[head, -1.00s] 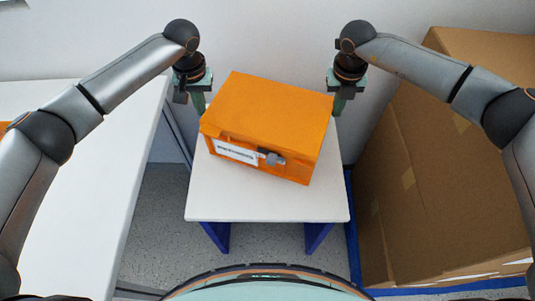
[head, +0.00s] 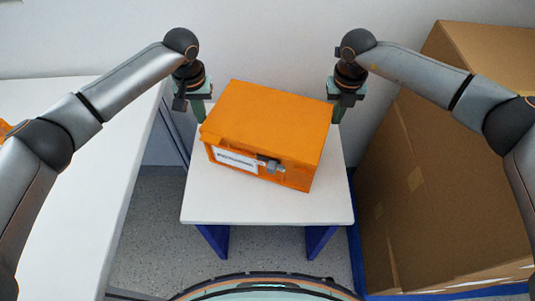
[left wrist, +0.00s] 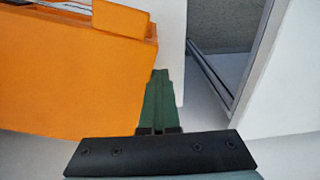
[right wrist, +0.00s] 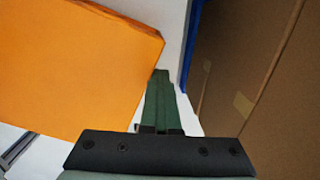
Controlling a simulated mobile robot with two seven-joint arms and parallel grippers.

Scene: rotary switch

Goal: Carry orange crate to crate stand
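The orange crate (head: 262,120) is closed, with a white label and a grey latch on its front. It rests turned at an angle on a small white table with blue legs (head: 230,212). I cannot tell whether this table is the crate stand. My left gripper (head: 199,112) points down beside the crate's left end, and my right gripper (head: 338,113) beside its right end. In the wrist views, the green fingers of the left (left wrist: 160,98) and right (right wrist: 160,100) lie together, close to the crate's side. Contact is unclear; neither grips the crate.
A long white table (head: 75,215) stands at left, with a bit of something orange (head: 5,128) at its edge. Large cardboard boxes (head: 420,190) on a blue base stand close at right. A wall is behind. The grey floor (head: 150,235) shows between the tables.

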